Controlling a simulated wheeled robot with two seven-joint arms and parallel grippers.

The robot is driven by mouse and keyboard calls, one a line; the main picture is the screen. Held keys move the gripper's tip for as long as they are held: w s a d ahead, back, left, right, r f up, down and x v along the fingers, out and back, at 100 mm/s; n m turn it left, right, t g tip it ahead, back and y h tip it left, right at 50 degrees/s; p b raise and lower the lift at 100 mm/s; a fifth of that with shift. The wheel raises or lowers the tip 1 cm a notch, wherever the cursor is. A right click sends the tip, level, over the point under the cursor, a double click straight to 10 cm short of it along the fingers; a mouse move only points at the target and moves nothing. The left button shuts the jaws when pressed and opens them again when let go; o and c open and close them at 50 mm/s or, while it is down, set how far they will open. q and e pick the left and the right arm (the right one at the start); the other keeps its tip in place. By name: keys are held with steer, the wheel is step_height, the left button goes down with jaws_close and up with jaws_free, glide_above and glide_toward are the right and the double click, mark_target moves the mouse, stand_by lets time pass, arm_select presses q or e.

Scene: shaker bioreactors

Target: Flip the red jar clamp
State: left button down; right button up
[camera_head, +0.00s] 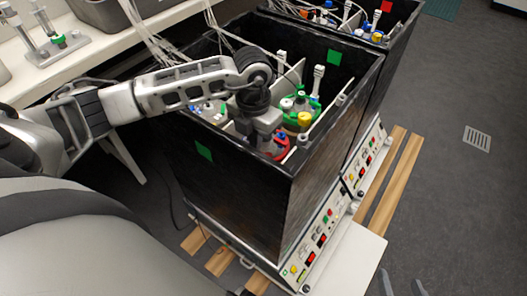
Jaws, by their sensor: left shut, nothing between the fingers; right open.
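The red jar clamp (281,154) shows as a red piece inside the near black box, close to its front wall. It is partly hidden by my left gripper and the box edge. My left gripper (271,140) reaches down into the box from above, shut with nothing held, right at the red clamp. I cannot tell whether it touches the clamp. The fingertips of my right gripper (402,286) show at the bottom edge, apart and empty, far from the box.
The near black box (235,195) has high walls and holds several jars, including one with a green clamp and yellow cap (304,119). A second black box (385,50) stands behind it. A white bench (95,50) is at left. Floor at right is clear.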

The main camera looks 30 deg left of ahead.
stand_by(0.4)
arm_select(q)
steer(key=shift+f, duration=0.1)
steer(key=shift+f+b, duration=0.8)
steer(key=shift+f, duration=0.15)
stand_by(0.5)
steer(key=shift+r, duration=0.1)
steer(key=shift+r+p, duration=2.6)
steer(key=shift+r, duration=0.9)
